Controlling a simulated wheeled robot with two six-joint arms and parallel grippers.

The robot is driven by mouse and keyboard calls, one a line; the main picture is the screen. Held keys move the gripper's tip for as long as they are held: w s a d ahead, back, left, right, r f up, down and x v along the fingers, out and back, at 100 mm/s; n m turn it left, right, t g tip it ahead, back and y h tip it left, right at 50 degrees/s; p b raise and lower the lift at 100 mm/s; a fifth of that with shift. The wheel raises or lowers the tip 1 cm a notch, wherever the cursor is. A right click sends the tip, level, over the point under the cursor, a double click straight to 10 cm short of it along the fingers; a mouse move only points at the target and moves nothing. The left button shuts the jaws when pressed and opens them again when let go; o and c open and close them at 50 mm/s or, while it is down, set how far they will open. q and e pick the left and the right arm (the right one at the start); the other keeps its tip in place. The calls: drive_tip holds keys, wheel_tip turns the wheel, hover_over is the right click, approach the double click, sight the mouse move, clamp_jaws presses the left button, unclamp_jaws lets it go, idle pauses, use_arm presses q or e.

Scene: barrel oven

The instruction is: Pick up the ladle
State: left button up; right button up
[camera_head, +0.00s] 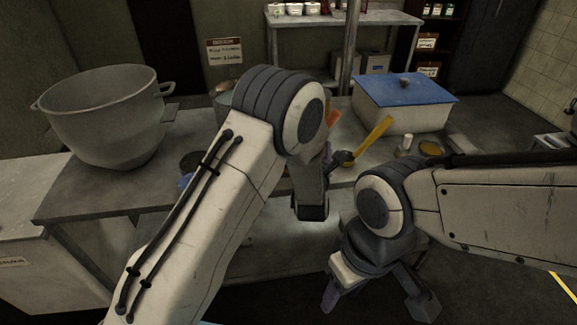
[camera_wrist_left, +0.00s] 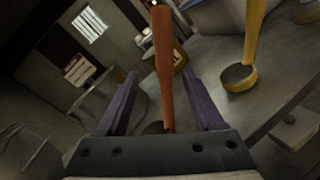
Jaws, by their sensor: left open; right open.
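A long orange handle (camera_wrist_left: 164,60) rises between the open purple fingers of my left gripper (camera_wrist_left: 160,78) in the left wrist view. Its lower end goes into a dark shape behind the gripper's edge, so I cannot tell if its head is a ladle bowl. A sliver of orange also shows in the head view (camera_head: 334,117). A yellow-handled tool with a dark round head (camera_wrist_left: 240,76) stands to its right, and also shows in the head view (camera_head: 374,136). In the head view my left arm hides most of its own gripper. My right gripper (camera_head: 345,288) hangs low at the front, open and empty.
A big grey pot (camera_head: 103,115) stands on the left of the metal table (camera_head: 95,190). A white box with a blue lid (camera_head: 404,100) stands at the back right, with small jars before it. A shelf (camera_head: 345,17) is behind.

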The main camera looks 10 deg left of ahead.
use_arm(q)
drive_tip(key=w+d+p, duration=0.1)
drive_tip(key=w+p, duration=0.1)
drive_tip(key=w, duration=0.7)
drive_tip(key=shift+w+r, duration=0.2)
drive_tip(key=shift+d, duration=0.1)
drive_tip(key=shift+c, duration=0.3)
clamp_jaws()
